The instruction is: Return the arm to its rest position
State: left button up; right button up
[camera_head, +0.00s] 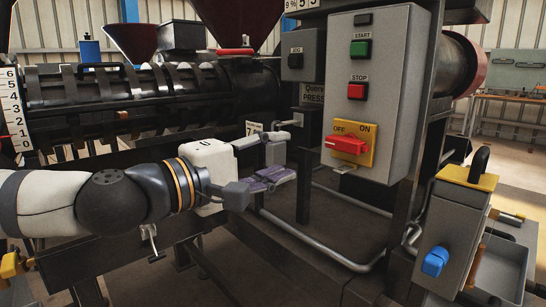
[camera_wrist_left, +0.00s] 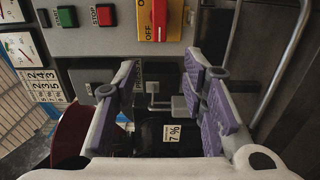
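My left gripper (camera_head: 282,155) reaches in from the left in the head view, in front of the press frame and left of the grey control box (camera_head: 396,85). Its purple-padded fingers are spread, also in the wrist view (camera_wrist_left: 164,82), with nothing seen clamped between them. A small grey paddle-shaped part (camera_wrist_left: 179,107) shows beyond the gap between the fingers; I cannot tell its exact distance. My left arm (camera_head: 110,200) stretches out across the front of the press. My right gripper is in neither view.
The control box carries a green START button (camera_head: 360,48), a red STOP button (camera_head: 357,91) and a red rotary switch (camera_head: 346,144) lying crosswise on a yellow plate. A bent pipe (camera_head: 320,249) runs below the gripper. A yellow-topped box (camera_head: 452,230) with a blue knob stands right.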

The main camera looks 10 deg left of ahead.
pick_arm(q)
jog(key=shift+s+a, duration=0.15)
jog(key=shift+s, duration=0.1)
